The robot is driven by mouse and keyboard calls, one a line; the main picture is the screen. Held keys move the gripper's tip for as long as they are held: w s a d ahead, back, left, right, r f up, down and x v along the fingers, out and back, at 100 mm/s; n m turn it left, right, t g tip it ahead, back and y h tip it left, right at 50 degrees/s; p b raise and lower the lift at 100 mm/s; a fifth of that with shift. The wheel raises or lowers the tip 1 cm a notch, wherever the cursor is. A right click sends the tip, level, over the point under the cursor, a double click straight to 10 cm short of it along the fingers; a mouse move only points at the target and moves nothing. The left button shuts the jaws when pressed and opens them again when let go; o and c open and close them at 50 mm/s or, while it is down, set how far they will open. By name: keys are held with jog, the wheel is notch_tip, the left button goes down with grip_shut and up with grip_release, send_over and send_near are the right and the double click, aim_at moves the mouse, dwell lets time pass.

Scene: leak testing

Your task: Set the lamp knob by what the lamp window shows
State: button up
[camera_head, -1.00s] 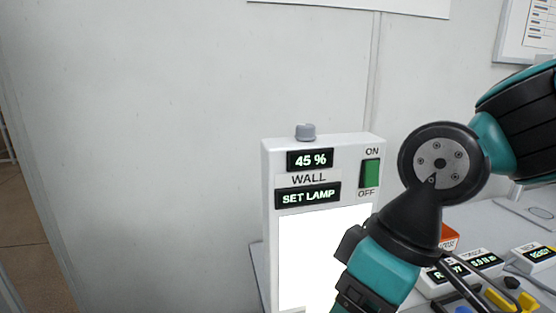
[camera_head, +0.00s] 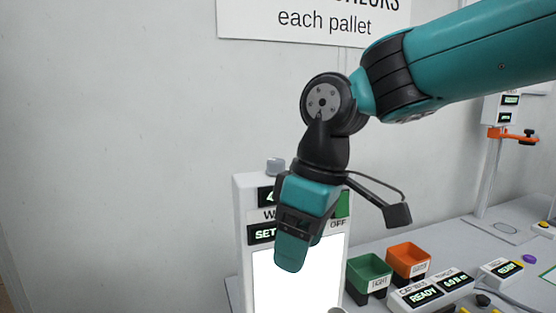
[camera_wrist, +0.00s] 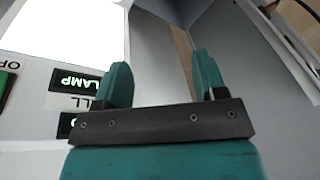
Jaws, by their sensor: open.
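The lamp unit (camera_head: 243,200) is a white upright box with a grey knob (camera_head: 276,167) on top. Its upper window (camera_head: 265,197) is mostly hidden behind my gripper, so its reading cannot be read now. Below is a bright white lit panel (camera_head: 270,290). My gripper (camera_wrist: 163,82) is open and empty, fingers apart. In the head view it points down in front of the unit, below the knob and apart from it.
A green switch (camera_head: 341,204) marked OFF below sits at the unit's right, partly covered. Green (camera_head: 369,272) and orange (camera_head: 408,258) bins and a box showing "READY" (camera_head: 425,295) stand to the right. The wall left of the unit is clear.

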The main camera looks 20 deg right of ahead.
jog(key=w+d+r+n+h+p, duration=0.2)
jog(key=w+r, duration=1)
jog(key=w, duration=0.1)
notch_tip(320, 180, up, 11)
jog(key=n+p, duration=0.2)
jog(key=p, duration=0.1)
send_over(276, 160)
jog(key=shift+h, duration=0.3)
notch_tip(276, 160, down, 17)
jog(key=b, duration=0.8)
jog(key=shift+f, duration=0.2)
jog(key=c, duration=0.9)
